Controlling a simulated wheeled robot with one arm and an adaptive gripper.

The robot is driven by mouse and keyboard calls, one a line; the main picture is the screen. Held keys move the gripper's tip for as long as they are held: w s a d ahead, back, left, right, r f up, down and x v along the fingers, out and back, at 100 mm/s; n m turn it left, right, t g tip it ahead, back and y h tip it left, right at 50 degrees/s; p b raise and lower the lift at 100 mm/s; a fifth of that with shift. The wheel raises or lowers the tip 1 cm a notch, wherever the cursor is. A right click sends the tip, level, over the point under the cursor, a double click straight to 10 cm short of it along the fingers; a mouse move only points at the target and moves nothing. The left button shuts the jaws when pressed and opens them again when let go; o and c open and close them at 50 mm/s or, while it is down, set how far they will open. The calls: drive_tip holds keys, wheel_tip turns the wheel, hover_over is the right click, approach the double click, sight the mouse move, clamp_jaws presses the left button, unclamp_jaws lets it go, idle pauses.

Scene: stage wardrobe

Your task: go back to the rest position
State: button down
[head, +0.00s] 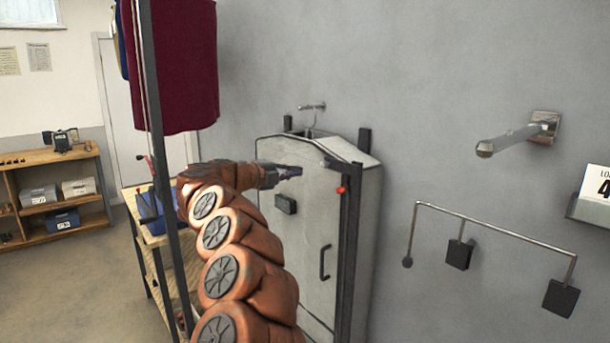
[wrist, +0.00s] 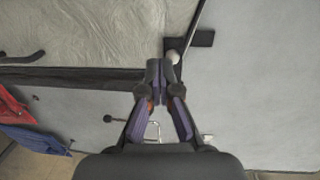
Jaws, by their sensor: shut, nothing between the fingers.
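My gripper (head: 288,172) is in front of the upper part of a grey metal cabinet (head: 305,235) in the head view. Its fingers are shut with nothing between them. In the wrist view the gripper (wrist: 160,68) shows its fingertips together, near a pale round knob (wrist: 173,56) and a dark bracket; I cannot tell whether they touch. The cabinet door has a dark handle (head: 324,262) and a small dark box (head: 285,204). A red knob (head: 341,190) is on the dark post at the cabinet's right edge.
A wooden shelf unit (head: 150,195) with a blue bin (head: 152,208) stands left of the cabinet. A dark red cloth (head: 183,65) hangs beside a dark upright post (head: 160,130). A wall rail (head: 490,236) and a metal wall arm (head: 510,138) stick out at right.

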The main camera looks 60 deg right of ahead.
drive_tip(key=w+b+v, duration=0.1)
drive_tip(key=v, duration=0.6)
drive_tip(key=shift+w+b, duration=0.3)
drive_tip(key=shift+w, duration=0.2)
drive_tip(key=shift+r, duration=0.1)
